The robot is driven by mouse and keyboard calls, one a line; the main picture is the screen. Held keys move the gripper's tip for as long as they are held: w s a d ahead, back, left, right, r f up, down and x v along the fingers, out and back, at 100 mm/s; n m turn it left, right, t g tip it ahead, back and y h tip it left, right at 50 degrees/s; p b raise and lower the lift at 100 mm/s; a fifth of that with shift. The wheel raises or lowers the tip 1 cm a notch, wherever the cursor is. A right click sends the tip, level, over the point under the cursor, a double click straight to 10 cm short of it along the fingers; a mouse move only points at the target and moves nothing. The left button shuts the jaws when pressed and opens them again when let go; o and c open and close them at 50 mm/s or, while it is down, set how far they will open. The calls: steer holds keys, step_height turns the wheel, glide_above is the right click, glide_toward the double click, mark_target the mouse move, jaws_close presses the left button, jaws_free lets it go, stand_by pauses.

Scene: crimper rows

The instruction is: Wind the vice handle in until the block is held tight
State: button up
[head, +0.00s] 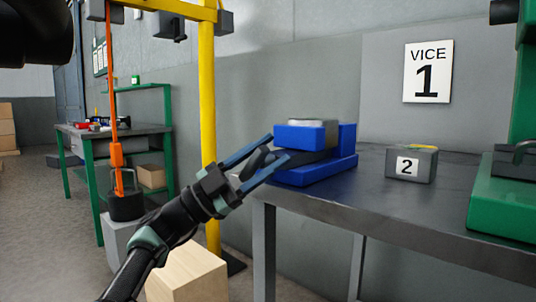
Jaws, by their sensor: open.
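Whether the jaws touch the block I cannot tell. My gripper (277,148) is at the left front of the vice, its two blue-grey fingers spread apart and pointing at it. A dark shape (256,160) lies between the fingers; I cannot tell whether it is the vice handle or part of my gripper.
A grey block marked 2 (411,165) stands on the bench (400,206) right of the vice. A green machine (503,205) fills the right end.

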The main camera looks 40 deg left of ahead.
steer(key=b+v, duration=0.1)
steer(key=v, duration=1.1)
steer(key=shift+s+a+f+b, duration=0.2)
steer(key=shift+s+b, duration=0.1)
steer(key=shift+b, duration=0.1)
